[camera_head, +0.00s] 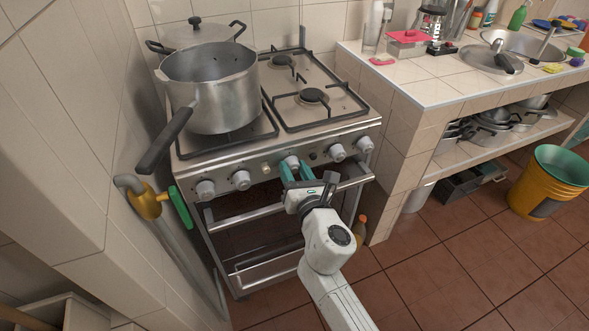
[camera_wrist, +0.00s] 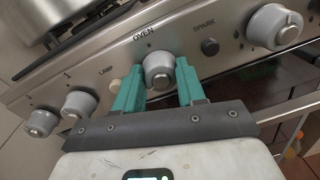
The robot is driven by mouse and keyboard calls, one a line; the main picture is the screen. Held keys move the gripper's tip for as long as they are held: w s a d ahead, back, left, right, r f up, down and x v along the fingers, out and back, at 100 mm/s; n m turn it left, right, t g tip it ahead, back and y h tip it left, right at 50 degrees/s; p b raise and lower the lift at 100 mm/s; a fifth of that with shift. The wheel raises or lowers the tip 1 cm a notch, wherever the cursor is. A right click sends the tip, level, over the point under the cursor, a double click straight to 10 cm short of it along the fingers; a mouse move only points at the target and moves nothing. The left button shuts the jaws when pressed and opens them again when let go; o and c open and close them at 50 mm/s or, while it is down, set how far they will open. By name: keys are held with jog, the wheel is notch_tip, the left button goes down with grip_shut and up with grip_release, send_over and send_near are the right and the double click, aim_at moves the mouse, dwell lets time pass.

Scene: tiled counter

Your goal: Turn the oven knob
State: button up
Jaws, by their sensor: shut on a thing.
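The oven knob (camera_head: 290,161) is a light grey round knob near the middle of the stove's front panel. In the wrist view the same knob (camera_wrist: 158,69) sits under the printed word OVEN, between the two teal fingers. My gripper (camera_head: 296,171) reaches up to the panel from the front. In the wrist view my gripper (camera_wrist: 159,82) has one finger on each side of the knob and is shut on it. The fingers partly cover the knob's sides. The oven door (camera_head: 259,231) is below, partly hidden by my arm.
Other grey knobs flank it, such as the right one (camera_wrist: 275,26). A small SPARK button (camera_wrist: 210,47) is close on the right. A large pot (camera_head: 211,90) stands on the left burners with its handle (camera_head: 165,142) jutting forward. The oven's handle bar (camera_head: 240,217) runs below the panel.

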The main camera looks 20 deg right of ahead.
jog(key=m, duration=0.5)
jog(key=shift+p, duration=0.4)
jog(key=m, duration=0.5)
jog(key=shift+d+m+y, duration=0.15)
jog(key=shift+m+y, duration=0.15)
jog(key=m, duration=0.5)
jog(key=shift+y, duration=0.4)
jog(key=m, duration=0.5)
jog(key=shift+d+f, duration=0.1)
jog(key=shift+f, duration=0.05)
jog(key=shift+m, duration=0.3)
jog(key=o, duration=1.1)
jog(key=s, duration=1)
jog(key=shift+s+d+r, duration=0.15)
jog(key=shift+s+r, duration=0.15)
jog(key=shift+s, duration=0.1)
